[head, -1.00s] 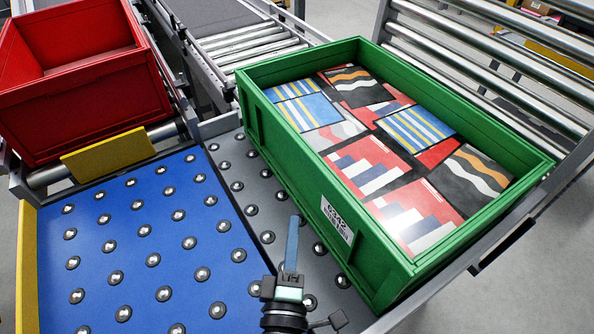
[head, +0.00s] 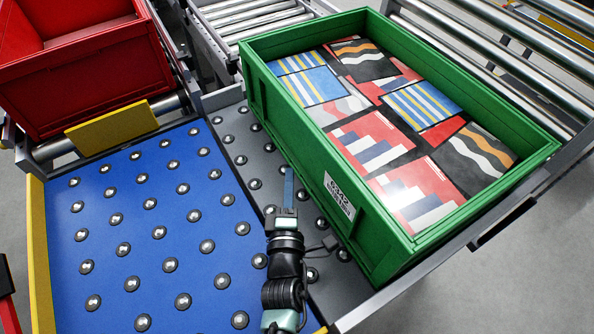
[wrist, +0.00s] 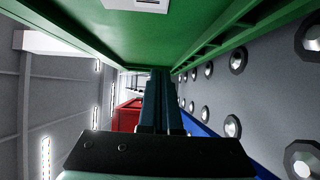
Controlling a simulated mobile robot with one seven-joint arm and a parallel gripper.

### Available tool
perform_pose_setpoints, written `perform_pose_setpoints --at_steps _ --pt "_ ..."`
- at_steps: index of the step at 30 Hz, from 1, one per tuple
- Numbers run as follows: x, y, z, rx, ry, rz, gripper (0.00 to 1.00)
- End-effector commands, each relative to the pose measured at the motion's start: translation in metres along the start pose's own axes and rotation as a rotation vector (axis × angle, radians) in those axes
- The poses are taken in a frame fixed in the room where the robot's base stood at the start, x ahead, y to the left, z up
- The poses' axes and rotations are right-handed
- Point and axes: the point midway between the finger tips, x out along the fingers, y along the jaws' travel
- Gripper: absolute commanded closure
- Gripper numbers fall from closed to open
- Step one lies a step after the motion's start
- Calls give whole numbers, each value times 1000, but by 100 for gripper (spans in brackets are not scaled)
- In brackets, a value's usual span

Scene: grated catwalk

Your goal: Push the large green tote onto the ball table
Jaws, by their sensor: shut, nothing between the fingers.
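The large green tote (head: 300,140) holds several patterned flat packs in red, blue, black and white, and has a white label on its near-left side. It sits on the grey strip of the ball table at the right, beside the blue area of the ball table (head: 150,235). My gripper (head: 289,178) is low over the grey strip, close to the tote's labelled side; I cannot tell whether it touches. In the wrist view my gripper (wrist: 160,85) is shut and empty, with the tote's green wall (wrist: 165,40) filling the top.
A red tote (head: 95,75) stands on rollers at the back left, behind a yellow plate (head: 112,127). A roller conveyor (head: 260,20) lies at the back, and more rollers (head: 500,60) lie right of the green tote. The blue ball surface is clear apart from my arm at its right edge.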

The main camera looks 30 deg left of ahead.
Motion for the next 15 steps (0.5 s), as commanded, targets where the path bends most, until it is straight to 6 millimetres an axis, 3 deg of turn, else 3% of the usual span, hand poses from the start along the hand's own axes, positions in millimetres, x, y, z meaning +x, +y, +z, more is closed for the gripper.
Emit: perform_pose_setpoints --at_steps 6,15 --pt "13 3 12 -1 1 1 100" --pt "15 1 15 2 2 1 100"
